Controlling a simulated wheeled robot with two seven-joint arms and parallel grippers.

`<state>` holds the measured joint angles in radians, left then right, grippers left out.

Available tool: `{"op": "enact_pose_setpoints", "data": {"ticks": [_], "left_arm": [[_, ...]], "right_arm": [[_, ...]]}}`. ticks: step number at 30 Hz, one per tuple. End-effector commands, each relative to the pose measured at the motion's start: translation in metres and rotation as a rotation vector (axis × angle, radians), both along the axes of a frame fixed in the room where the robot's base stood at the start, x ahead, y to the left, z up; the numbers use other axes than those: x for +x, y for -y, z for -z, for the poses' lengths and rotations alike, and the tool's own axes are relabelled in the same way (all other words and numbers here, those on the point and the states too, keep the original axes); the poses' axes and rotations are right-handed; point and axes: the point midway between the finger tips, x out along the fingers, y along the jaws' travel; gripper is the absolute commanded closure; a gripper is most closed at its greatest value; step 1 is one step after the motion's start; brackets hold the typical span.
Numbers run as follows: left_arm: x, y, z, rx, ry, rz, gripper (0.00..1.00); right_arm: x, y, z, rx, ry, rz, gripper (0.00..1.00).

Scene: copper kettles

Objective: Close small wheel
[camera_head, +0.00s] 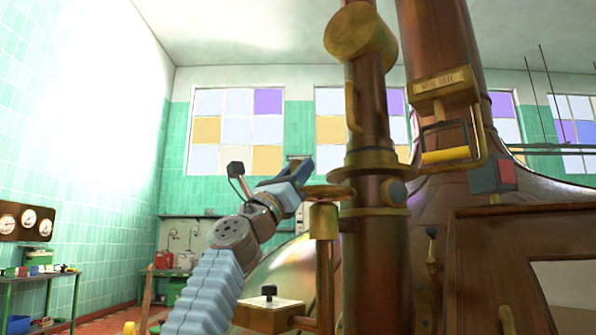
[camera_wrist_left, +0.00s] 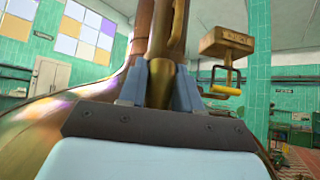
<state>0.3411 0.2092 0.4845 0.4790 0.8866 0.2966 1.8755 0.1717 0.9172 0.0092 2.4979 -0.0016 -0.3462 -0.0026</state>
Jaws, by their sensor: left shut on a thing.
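The small wheel (camera_head: 332,193) is a flat brass wheel seen nearly edge-on in the head view. It sits on top of a short brass post (camera_head: 323,222), left of the tall copper pipe. My left gripper (camera_head: 304,172) reaches it from the left and is shut on its rim. In the left wrist view the two blue-grey fingers of my left gripper (camera_wrist_left: 160,83) stand on either side of a brass part, which hides most of the contact. My right gripper is not in view.
The tall copper pipe (camera_head: 370,255) stands just right of the wheel. A labelled brass box (camera_head: 443,83) with a yellow handle (camera_head: 446,156) hangs further right. A brass block with a black knob (camera_head: 268,291) lies below my arm. A green table (camera_head: 40,280) stands far left.

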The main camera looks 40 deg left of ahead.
Motion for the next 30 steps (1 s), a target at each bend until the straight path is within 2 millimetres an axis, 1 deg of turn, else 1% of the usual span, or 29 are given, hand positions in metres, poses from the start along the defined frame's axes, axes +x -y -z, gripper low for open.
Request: {"op": "enact_pose_setpoints", "data": {"ticks": [9, 22, 23, 24, 27, 30], "left_arm": [[0.0018, -0.0042, -0.0008, -0.001, 0.002, 0.074, 1.00], [0.0018, -0.0049, -0.0008, -0.003, 0.002, 0.083, 1.00], [0.0018, -0.0050, -0.0008, -0.003, 0.002, 0.083, 0.65], [0.0018, -0.0051, -0.0009, -0.003, 0.002, 0.083, 0.59], [0.0020, -0.0047, -0.0007, -0.002, 0.001, 0.083, 0.47], [0.0022, -0.0046, -0.0004, -0.001, 0.001, 0.083, 0.47]], "right_arm": [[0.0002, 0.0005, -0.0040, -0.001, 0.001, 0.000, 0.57], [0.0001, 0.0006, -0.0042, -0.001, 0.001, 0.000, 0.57], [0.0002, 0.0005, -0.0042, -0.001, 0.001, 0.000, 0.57], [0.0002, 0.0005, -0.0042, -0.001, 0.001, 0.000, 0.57], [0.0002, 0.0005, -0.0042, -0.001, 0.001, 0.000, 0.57], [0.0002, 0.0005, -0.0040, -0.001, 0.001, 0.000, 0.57]]}}
